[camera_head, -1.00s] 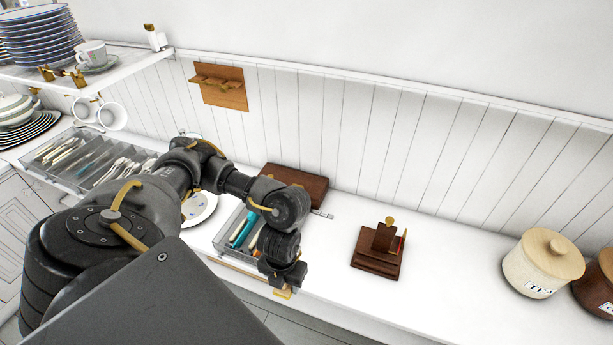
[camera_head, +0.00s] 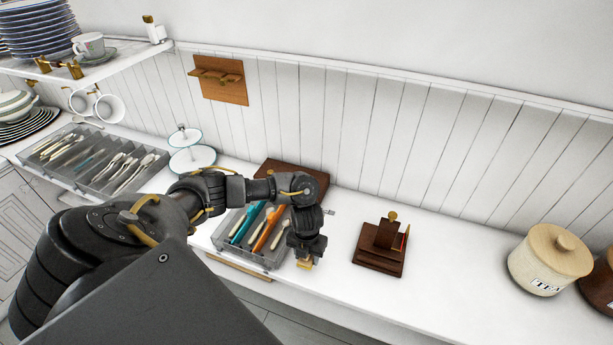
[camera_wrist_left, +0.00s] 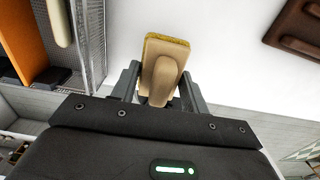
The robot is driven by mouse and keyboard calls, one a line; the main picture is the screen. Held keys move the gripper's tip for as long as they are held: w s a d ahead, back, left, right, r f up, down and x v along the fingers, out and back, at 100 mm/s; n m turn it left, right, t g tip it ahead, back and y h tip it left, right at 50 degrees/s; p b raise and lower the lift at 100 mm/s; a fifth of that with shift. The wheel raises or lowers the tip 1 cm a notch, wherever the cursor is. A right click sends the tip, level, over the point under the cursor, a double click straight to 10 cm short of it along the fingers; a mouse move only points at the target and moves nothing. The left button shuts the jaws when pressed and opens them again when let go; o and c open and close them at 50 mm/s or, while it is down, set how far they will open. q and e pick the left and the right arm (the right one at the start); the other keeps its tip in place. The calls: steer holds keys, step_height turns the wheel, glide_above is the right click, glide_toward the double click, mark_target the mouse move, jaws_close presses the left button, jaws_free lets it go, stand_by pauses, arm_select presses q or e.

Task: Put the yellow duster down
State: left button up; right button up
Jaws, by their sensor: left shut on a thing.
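The yellow duster (camera_wrist_left: 165,62) is a pale wooden block with a rounded handle and a yellow pad along its far edge. My left gripper (camera_wrist_left: 158,84) is shut on its handle in the left wrist view. In the head view my left gripper (camera_head: 304,255) points down near the counter's front edge, right of the cutlery tray. A small part of the duster (camera_head: 304,265) shows under the fingers. Whether its pad touches the white counter (camera_head: 335,270) cannot be told. My right gripper is not in view.
A grey tray (camera_head: 222,240) with cutlery and coloured handles stands just left of the gripper. A dark brown stepped wooden stand (camera_head: 380,258) is to the right. A brown board (camera_head: 290,172) lies behind. A tea jar (camera_head: 545,265) stands far right. The counter between stand and jar is clear.

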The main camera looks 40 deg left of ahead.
mark_target(306, 261)
arm_select(q)
step_height(306, 261, down, 2)
steer(key=shift+s+f+p, duration=0.1)
steer(key=shift+f+p, duration=0.05)
steer(key=shift+p, duration=0.25)
steer(key=shift+f, duration=0.25)
steer(key=shift+f, duration=0.2)
steer(key=o, duration=0.9)
steer(key=shift+r, duration=0.2)
